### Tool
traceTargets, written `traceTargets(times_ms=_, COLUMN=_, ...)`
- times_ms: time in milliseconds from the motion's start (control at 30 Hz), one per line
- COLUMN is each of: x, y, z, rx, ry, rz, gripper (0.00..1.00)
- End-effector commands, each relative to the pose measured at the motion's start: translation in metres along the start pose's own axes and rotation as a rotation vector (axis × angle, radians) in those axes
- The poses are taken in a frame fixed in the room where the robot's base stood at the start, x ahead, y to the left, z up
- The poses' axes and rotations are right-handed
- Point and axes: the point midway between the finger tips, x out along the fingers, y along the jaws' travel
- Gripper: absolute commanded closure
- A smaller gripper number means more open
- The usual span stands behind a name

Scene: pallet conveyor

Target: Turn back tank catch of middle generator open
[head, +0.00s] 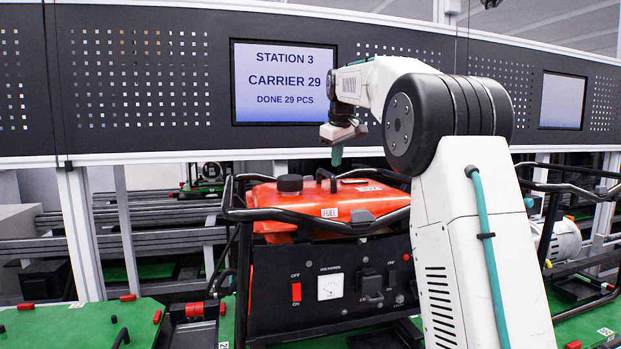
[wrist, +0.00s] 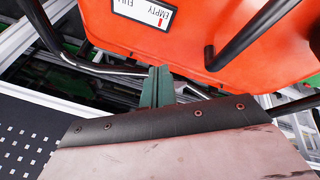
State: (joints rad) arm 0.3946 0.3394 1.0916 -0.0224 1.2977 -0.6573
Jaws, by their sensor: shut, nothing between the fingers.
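The middle generator has an orange tank (head: 270,200) inside a black tube frame (head: 228,200), above a black control panel (head: 268,285). A dark catch-like piece (head: 362,217) sits at the tank's front edge. I cannot make out the back catch in either view. My gripper (head: 337,157) is above the back of the tank, pointing down. In the wrist view its green fingers (wrist: 156,88) are together and empty, beside the edge of the orange tank (wrist: 190,40). A frame tube passes close by the fingers.
The tank carries a black cap (head: 290,184) and an upright black rod; its gauge label (wrist: 148,13) shows in the wrist view. A perforated wall with a screen (head: 284,83) stands behind. Another generator (head: 565,240) is at right, and a green pallet (head: 75,325) at left.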

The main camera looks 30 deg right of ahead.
Motion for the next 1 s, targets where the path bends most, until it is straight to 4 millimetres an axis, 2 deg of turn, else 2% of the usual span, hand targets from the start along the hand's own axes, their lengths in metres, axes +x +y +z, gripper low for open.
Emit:
traceTargets(times_ms=33, x=-0.002, y=0.000, z=0.006, rx=0.168, ry=0.053, rz=-0.031, gripper=1.00)
traceTargets(times_ms=133, x=-0.002, y=-0.004, z=0.006, rx=0.536, ry=0.152, rz=-0.116, gripper=1.00)
traceTargets(times_ms=300, x=0.001, y=-0.014, z=-0.005, rx=1.137, ry=0.255, rz=-0.305, gripper=1.00)
traceTargets(times_ms=400, x=0.008, y=-0.020, z=-0.015, rx=1.421, ry=0.266, rz=-0.412, gripper=1.00)
traceTargets(times_ms=500, x=0.009, y=-0.019, z=-0.023, rx=1.623, ry=0.272, rz=-0.482, gripper=1.00)
traceTargets(times_ms=600, x=0.007, y=-0.016, z=-0.027, rx=1.735, ry=0.273, rz=-0.512, gripper=1.00)
traceTargets(times_ms=767, x=0.012, y=-0.016, z=-0.030, rx=1.787, ry=0.263, rz=-0.522, gripper=1.00)
traceTargets(times_ms=1000, x=0.048, y=-0.020, z=-0.049, rx=1.784, ry=0.260, rz=-0.520, gripper=1.00)
